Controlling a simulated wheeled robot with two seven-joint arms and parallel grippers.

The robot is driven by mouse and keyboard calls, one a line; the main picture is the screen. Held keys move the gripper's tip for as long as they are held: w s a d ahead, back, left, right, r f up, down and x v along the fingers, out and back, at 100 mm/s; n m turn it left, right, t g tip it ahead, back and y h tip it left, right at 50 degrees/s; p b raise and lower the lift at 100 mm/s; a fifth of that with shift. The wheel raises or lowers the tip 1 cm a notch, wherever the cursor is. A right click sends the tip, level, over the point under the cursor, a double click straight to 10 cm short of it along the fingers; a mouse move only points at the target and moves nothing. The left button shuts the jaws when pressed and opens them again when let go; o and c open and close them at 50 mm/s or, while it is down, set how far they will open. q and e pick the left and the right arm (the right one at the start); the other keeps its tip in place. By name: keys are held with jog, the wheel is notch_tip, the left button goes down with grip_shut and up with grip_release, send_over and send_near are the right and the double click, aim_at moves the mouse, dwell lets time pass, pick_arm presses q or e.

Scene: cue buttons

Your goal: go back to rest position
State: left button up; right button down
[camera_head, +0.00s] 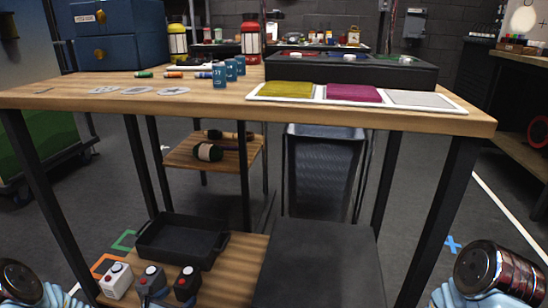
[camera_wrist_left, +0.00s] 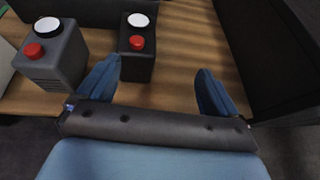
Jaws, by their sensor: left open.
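My left gripper (camera_head: 153,290) is at the lower left of the head view, low over the wooden lower shelf beside the button boxes. In the left wrist view its two blue fingers (camera_wrist_left: 157,76) are spread apart with nothing between them. A grey button box (camera_head: 151,277) with a red button also shows in the wrist view (camera_wrist_left: 58,62). A black button box (camera_head: 187,283) with a red button stands just beyond the left finger in the wrist view (camera_wrist_left: 136,62). A white button box (camera_head: 117,281) stands at the left. My right gripper is out of view.
A black tray (camera_head: 182,240) lies behind the boxes. A large dark block (camera_head: 320,265) stands to their right. The wooden tabletop (camera_head: 190,103) above carries blue cans (camera_head: 219,76), markers, discs and a tray with coloured pads (camera_head: 352,93). A table leg stands at the left.

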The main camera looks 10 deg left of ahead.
pick_arm(q)
jog(key=s+d+m+g+h+p, duration=0.25)
jog(key=s+d+m+h, duration=0.2)
jog(key=d, duration=0.75)
jog(key=s+d+r+m+g+y+p, duration=0.1)
jog(key=s+d+m+g+p, duration=0.3)
jog(key=s+m, duration=0.4)
jog(key=s+d+r+m+g+y+p, duration=0.1)
jog(key=s+d+m+g+p, duration=0.3)
jog(key=s+m, duration=0.5)
jog(key=d+m+g+y, duration=0.1)
jog(key=d+m+g, duration=0.1)
jog(key=m, duration=0.7)
jog(key=shift+s+d+r+m+p, duration=0.15)
jog(key=shift+d+m+p, duration=0.2)
jog(key=shift+d, duration=0.4)
